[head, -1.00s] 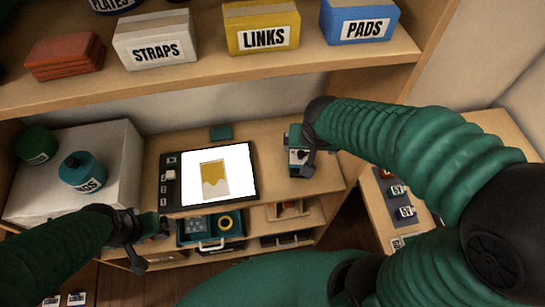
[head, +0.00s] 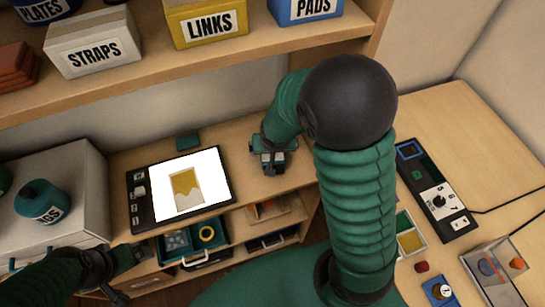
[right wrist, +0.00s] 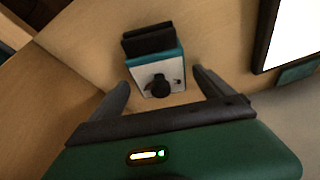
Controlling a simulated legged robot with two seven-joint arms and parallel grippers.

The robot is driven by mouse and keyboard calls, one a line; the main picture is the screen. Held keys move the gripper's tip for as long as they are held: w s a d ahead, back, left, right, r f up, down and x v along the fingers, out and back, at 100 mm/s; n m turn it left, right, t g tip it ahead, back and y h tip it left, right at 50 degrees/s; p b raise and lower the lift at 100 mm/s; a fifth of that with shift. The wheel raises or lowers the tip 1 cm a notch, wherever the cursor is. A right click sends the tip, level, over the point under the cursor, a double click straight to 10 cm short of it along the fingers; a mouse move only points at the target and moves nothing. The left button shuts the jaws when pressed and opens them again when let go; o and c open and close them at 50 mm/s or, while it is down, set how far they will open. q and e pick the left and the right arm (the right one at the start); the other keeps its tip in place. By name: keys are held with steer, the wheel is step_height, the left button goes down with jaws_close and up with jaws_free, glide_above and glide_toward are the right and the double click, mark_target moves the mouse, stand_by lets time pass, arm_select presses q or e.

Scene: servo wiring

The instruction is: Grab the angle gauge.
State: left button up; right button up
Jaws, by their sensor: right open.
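My right gripper (head: 268,150) is low over the shelf desk, right of the screen. In the right wrist view its fingers (right wrist: 160,78) are open, one on each side of a teal-and-white device (right wrist: 157,75) with a black knob and a black block on top. The fingers look apart from it. In the head view a small blue item with a round white dial (head: 438,290) stands on the right bench. I cannot tell which of these two is the angle gauge. My left gripper (head: 112,268) is at lower left, close to a teal part; its jaws are unclear.
A black-framed screen (head: 137,217) lies on the desk. An open drawer (head: 192,247) is below it. A shelf with labelled boxes (head: 205,25) hangs above. The right bench holds a black panel (head: 436,197), a divided tray (head: 410,240) and a clear box (head: 493,270).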

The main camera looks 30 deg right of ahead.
steer(key=shift+w+f, duration=0.3)
steer(key=shift+f, duration=0.35)
steer(key=shift+c, duration=0.4)
steer(key=c, duration=1.4)
steer(key=shift+r, duration=0.1)
steer(key=shift+c, duration=0.2)
